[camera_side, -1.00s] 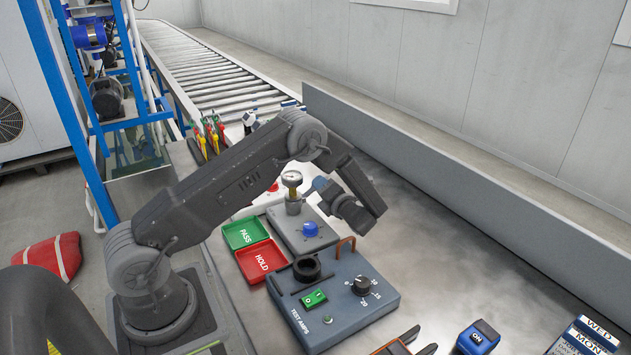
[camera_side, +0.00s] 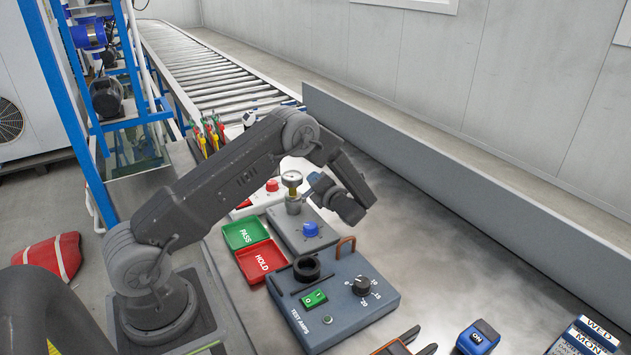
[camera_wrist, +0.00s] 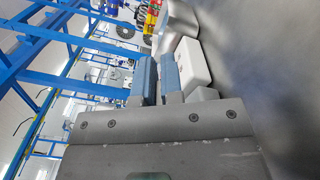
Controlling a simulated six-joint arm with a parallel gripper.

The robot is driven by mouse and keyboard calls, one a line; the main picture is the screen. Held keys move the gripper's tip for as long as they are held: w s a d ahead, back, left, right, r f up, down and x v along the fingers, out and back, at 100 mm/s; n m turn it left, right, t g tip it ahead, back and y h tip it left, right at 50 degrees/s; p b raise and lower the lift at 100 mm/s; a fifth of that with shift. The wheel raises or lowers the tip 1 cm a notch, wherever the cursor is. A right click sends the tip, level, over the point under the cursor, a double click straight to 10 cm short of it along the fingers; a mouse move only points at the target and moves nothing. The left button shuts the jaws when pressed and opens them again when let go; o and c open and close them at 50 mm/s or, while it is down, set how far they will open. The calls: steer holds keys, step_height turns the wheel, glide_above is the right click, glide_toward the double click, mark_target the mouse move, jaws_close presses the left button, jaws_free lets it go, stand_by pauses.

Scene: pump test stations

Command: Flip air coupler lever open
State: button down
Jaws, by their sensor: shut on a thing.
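The gauge (camera_side: 292,179) stands on a silver fitting (camera_side: 293,206) on a grey station with a blue knob (camera_side: 310,229). A silver rounded body (camera_wrist: 180,22) and a white block (camera_wrist: 194,62) show beyond and beside the fingers.
A green PASS tray (camera_side: 244,233) and a red HOLD tray (camera_side: 262,261) lie left of the station. A blue TEST AMPS box (camera_side: 345,308) stands in front. A grey barrier (camera_side: 450,165) runs behind the bench.

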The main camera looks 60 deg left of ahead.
steer(key=shift+f, duration=0.1)
stand_by(0.3)
steer(key=f+m, duration=0.1)
steer(key=m, duration=0.1)
steer(key=f+m, duration=0.1)
steer(key=m, duration=0.1)
steer(key=shift+w, duration=0.35)
steer(key=shift+f+m, duration=0.45)
steer(key=shift+m, duration=0.4)
steer(key=shift+f+m, duration=0.4)
steer(key=shift+m, duration=0.45)
steer(key=c, duration=1.3)
jaws_free()
steer(key=shift+o, duration=0.2)
steer(key=shift+d, duration=0.1)
steer(key=d, duration=0.7)
steer(key=shift+d, duration=0.2)
